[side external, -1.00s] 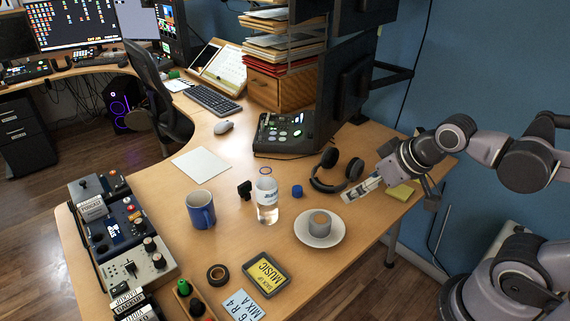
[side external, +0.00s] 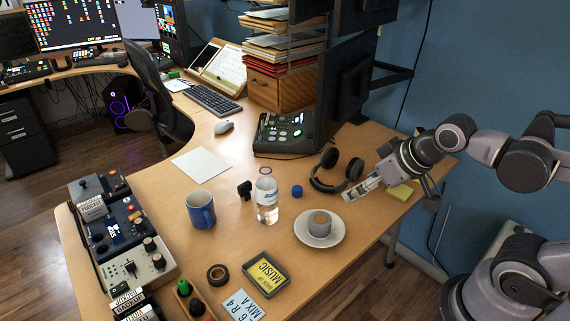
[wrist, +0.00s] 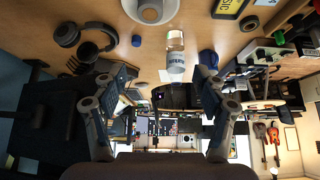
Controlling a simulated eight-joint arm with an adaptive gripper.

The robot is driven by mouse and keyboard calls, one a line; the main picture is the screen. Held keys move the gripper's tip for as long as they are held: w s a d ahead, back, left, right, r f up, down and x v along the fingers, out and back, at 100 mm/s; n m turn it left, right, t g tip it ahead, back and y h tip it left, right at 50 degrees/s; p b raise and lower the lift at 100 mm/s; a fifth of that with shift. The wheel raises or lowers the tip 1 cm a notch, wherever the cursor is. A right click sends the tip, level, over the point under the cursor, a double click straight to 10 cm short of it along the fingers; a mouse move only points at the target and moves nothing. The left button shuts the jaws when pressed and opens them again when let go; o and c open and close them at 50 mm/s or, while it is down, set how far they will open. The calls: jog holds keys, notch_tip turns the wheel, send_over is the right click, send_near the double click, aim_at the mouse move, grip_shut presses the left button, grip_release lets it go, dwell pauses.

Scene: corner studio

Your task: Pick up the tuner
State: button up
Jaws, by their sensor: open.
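The small black tuner (side external: 244,189) stands on the desk just left of the clear water bottle (side external: 266,202) in the side view. I cannot make the tuner out in the wrist view, where the bottle (wrist: 175,52) is in the upper middle. My gripper (side external: 360,188) is at the right side of the desk by the headphones, well to the right of the tuner. In the wrist view my gripper (wrist: 158,80) has its fingers spread apart with nothing held between them.
Headphones (side external: 337,172), a blue cap (side external: 297,191) and a cup on a saucer (side external: 301,235) lie between my gripper and the bottle. A blue mug (side external: 200,211) is left of the tuner. Bare desk lies around the white paper (side external: 200,165).

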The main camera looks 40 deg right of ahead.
jog(key=shift+c, duration=0.7)
jog(key=w+r+n+g, duration=0.1)
jog(key=w+r+n, duration=0.35)
jog(key=w, duration=0.45)
jog(key=n+g+y, duration=0.1)
jog(key=n+g, duration=0.4)
jog(key=n, duration=1)
send_over(245, 184)
jog(key=s+d, duration=0.1)
notch_tip(245, 184, down, 15)
jog(key=shift+w+a+f, duration=0.15)
jog(key=shift+a+f, duration=0.05)
jog(key=shift+f, duration=1.7)
jog(key=shift+w+a+f, duration=0.15)
jog(key=shift+w+f, duration=0.05)
jog(key=shift+f, duration=1.65)
jog(key=shift+w+a+f, duration=0.15)
jog(key=shift+a+f, duration=0.05)
jog(key=shift+f, duration=1.7)
grip_shut()
